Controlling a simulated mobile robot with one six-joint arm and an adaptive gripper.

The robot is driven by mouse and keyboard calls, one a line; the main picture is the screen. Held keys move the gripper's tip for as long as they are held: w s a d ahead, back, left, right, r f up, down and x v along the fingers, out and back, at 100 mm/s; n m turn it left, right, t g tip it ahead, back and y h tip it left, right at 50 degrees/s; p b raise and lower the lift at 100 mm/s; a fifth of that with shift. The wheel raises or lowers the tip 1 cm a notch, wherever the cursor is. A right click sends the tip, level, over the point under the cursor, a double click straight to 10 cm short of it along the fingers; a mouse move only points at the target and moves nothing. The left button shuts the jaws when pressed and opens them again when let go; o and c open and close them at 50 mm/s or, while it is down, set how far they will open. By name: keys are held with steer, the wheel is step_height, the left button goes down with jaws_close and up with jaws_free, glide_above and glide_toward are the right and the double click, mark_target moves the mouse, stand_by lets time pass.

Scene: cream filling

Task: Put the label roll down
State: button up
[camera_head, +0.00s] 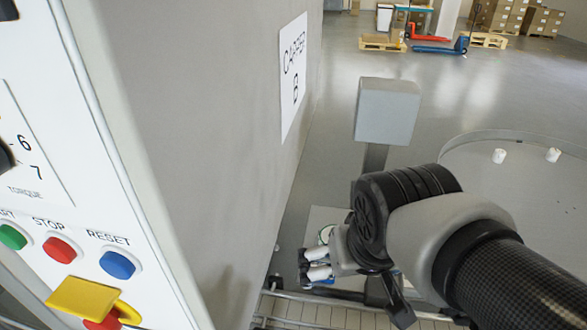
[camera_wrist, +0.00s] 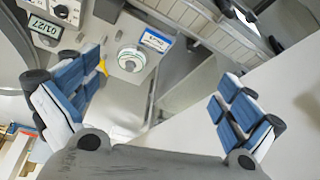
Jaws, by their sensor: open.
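The label roll (camera_wrist: 131,60) looks like a round white disc with a green ring. It rests on a grey surface and shows between and beyond my fingers in the wrist view. My gripper (camera_wrist: 160,98) is open, its blue-padded fingers wide apart with nothing between the pads. In the head view my gripper (camera_head: 317,263) is low beside the grey cabinet wall. A white and green round edge, likely the roll (camera_head: 326,233), shows just behind it, mostly hidden by my wrist.
A blue-edged label plate (camera_wrist: 157,40) is beside the roll. A device with a small display (camera_wrist: 45,28) stands at the upper left. The grey cabinet wall (camera_head: 210,130) and a button panel (camera_head: 60,235) are close on the left. A grey box on a post (camera_head: 387,110) stands behind my wrist.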

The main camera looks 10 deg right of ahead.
steer(key=s+a+n, duration=0.1)
steer(key=s, duration=0.5)
steer(key=shift+s+a+f+y, duration=0.25)
steer(key=shift+a+y, duration=0.05)
steer(key=shift+a, duration=0.05)
step_height(320, 180, down, 2)
steer(key=shift+f+b, duration=0.2)
steer(key=shift+b, duration=1)
steer(key=shift+c, duration=0.5)
